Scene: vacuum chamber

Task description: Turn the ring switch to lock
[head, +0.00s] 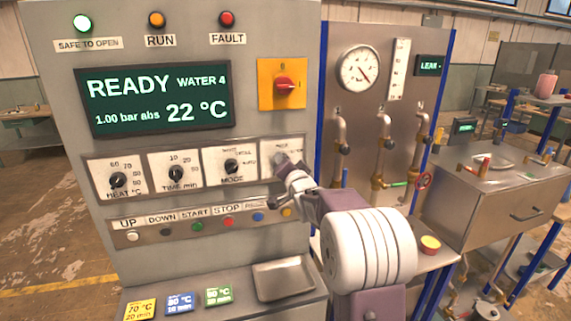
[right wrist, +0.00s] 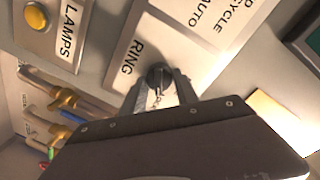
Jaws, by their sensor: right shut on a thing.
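The ring switch (right wrist: 158,77) is a small dark knob on a white plate marked RING, seen in the right wrist view. My right gripper (right wrist: 160,93) is shut on this knob, with one finger on each side of it. In the head view my right gripper (head: 284,166) reaches the rightmost plate of the dial row, and the arm and gripper hide the knob there. The knob's pointer and the lock mark cannot be read. My left gripper is not in view.
The HEAT (head: 118,180), TIME (head: 180,172) and MODE (head: 232,166) dials sit left of the gripper. A button row lies below, with a yellow LAMPS button (right wrist: 36,16) close by. A red-and-yellow main switch (head: 285,85) is above. A metal tray (head: 283,268) is on the ledge.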

